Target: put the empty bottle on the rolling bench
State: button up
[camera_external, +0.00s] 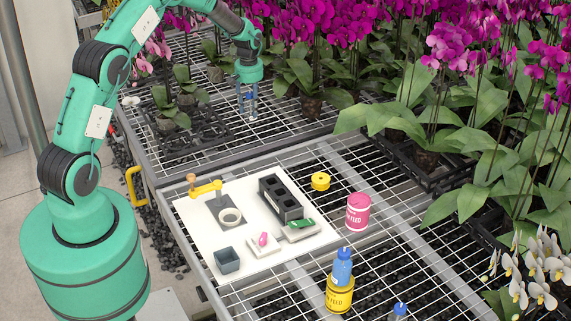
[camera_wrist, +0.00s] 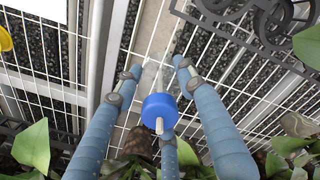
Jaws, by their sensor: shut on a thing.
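My gripper (camera_external: 248,92) points down over the far wire-mesh bench (camera_external: 285,122), beside the black plant tray. In the wrist view, its blue-grey fingers (camera_wrist: 158,72) are closed around a clear empty bottle with a blue cap (camera_wrist: 160,106). The cap faces the camera and the see-through body is hard to make out against the mesh. The bottle (camera_external: 251,112) looks upright in the external view; I cannot tell whether its base touches the mesh. A near mesh bench (camera_external: 375,245) adjoins the far one. The frames do not show which is the rolling bench.
Potted orchids (camera_external: 310,85) crowd the back and right. A black tray (camera_external: 185,133) lies left of my gripper.

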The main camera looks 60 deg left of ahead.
aim_at(248, 91)
jog(key=shift+f+b, duration=0.3)
jog(key=shift+f, duration=1.7)
jog(key=shift+f+b, duration=0.3)
jog(key=shift+f, duration=1.7)
jog(key=shift+f, duration=0.2)
jog(key=o, duration=1)
jog(key=shift+r, duration=0.2)
notch_tip(248, 91, up, 12)
jog(key=shift+p, duration=0.95)
